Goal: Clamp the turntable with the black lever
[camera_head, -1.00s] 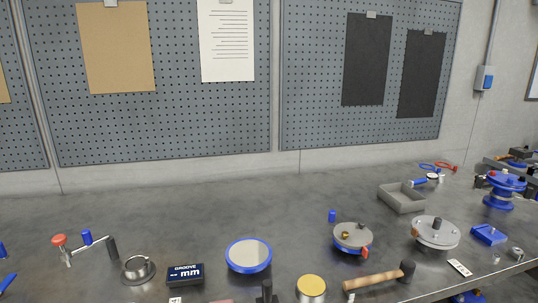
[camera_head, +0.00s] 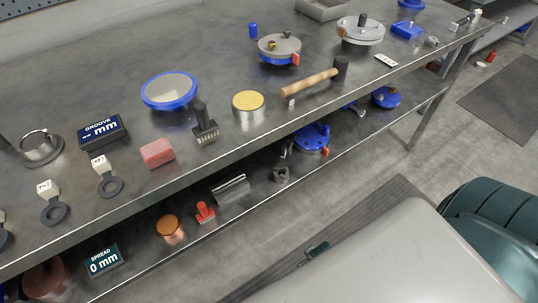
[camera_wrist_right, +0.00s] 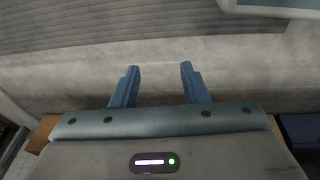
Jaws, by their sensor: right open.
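My right gripper (camera_wrist_right: 160,68) is open and empty in the right wrist view, facing a grey wall. It does not show in the head view. My left gripper is not in view.
A yellow-topped can (camera_head: 248,105), a blue-rimmed dish (camera_head: 169,91), a black brush (camera_head: 205,126) and a pink block (camera_head: 157,153) stand to the left. A lower shelf holds blue round devices (camera_head: 312,137).

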